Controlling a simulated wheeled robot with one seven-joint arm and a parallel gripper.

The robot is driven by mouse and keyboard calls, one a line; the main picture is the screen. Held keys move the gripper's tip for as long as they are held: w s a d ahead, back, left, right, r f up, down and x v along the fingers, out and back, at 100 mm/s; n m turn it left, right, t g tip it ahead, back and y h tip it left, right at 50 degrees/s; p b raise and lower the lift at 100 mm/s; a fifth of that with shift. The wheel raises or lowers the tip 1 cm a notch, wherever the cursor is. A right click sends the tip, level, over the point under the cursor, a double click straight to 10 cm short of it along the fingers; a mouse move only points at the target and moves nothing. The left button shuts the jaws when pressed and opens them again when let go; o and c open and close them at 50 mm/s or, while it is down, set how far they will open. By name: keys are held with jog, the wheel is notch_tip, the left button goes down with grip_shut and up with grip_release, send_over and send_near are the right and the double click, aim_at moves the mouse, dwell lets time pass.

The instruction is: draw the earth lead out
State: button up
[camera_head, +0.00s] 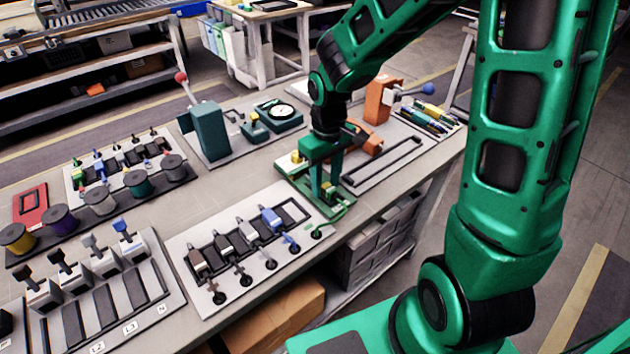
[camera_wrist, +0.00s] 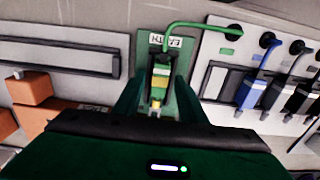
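The earth lead has a green cable (camera_wrist: 190,27) and a green-and-yellow plug (camera_wrist: 160,75). The plug stands at a green plate marked EARTH (camera_wrist: 172,42); how deep it sits cannot be told. In the head view the plug (camera_head: 328,189) shows low between my fingers, and the cable (camera_head: 335,215) curves down to a black-ringed outlet on the pale board. My gripper (camera_wrist: 160,98) points down over the plug, open, one finger on each side with gaps visible. My gripper (camera_head: 324,180) partly hides the plug and plate in the head view.
Blue, grey, black and brown plugs with leads stand in a row on the pale board (camera_head: 205,290) beside the plate. Cable spools (camera_head: 60,220) stand further left.

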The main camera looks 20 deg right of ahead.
jog(key=shift+r, duration=3.5)
